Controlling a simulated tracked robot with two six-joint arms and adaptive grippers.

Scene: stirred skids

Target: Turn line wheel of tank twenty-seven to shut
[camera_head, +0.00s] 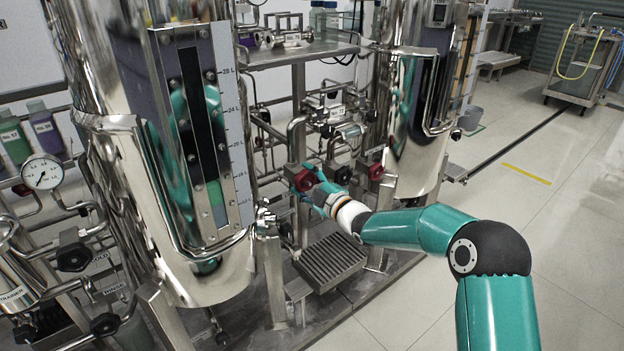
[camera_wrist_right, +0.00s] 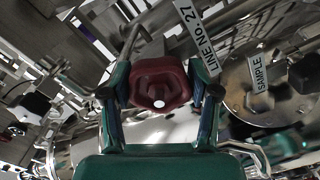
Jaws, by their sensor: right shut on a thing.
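In the right wrist view the dark red line wheel (camera_wrist_right: 160,86) sits between the two teal fingers of my right gripper (camera_wrist_right: 160,97). A tag reading "LINE NO. 27" (camera_wrist_right: 197,36) hangs just beyond it. In the head view the same red wheel (camera_head: 304,180) is low between the two steel tanks, with my right gripper (camera_head: 312,181) shut on it. The fingers partly cover the wheel there. How far the wheel is turned cannot be told. My left gripper is not in view.
The near tank (camera_head: 205,277) with its level gauge stands left; another tank (camera_head: 418,165) stands right. A second red wheel (camera_head: 376,172) is close to my right gripper. Open floor (camera_head: 560,235) lies right.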

